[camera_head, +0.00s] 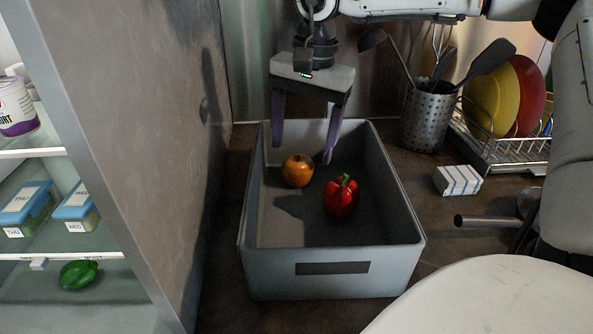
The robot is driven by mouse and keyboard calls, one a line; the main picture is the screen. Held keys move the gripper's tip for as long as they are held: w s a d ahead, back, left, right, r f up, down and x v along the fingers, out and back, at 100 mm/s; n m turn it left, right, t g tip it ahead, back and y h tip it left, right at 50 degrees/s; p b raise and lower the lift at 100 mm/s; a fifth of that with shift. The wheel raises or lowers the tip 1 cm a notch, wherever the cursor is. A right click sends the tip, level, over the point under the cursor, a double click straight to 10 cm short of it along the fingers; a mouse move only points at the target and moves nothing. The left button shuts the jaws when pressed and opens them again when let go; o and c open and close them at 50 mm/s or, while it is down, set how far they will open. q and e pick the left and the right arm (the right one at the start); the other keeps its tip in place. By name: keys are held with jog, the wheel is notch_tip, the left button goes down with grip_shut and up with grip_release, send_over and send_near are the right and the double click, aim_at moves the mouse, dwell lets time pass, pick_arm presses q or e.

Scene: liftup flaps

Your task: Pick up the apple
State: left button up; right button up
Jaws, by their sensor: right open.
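The apple (297,170), orange-red with a short stem, lies in the left part of a grey crate (331,276), towards its back half. A red pepper (341,197) with a green stem lies in front of it to the right, close by. My right gripper (304,152) hangs from above over the back of the crate. Its two dark purple fingers point down and are wide apart, with nothing between them. In the picture the apple shows just below and between the fingertips; I cannot tell the exact height gap. My left gripper does not show.
A utensil holder (428,118), a dish rack (503,150) with plates, and a striped box (457,180) stand right of the crate. An open cabinet (110,120) on the left has shelves with containers and a green pepper (79,274).

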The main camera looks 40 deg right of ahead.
aim_at(299, 157)
jog(key=f, duration=0.5)
jog(key=shift+w+a+f, duration=0.1)
jog(key=shift+w+a, duration=0.1)
jog(key=shift+w, duration=0.15)
jog(key=shift+c, duration=0.3)
jog(key=c, duration=1.2)
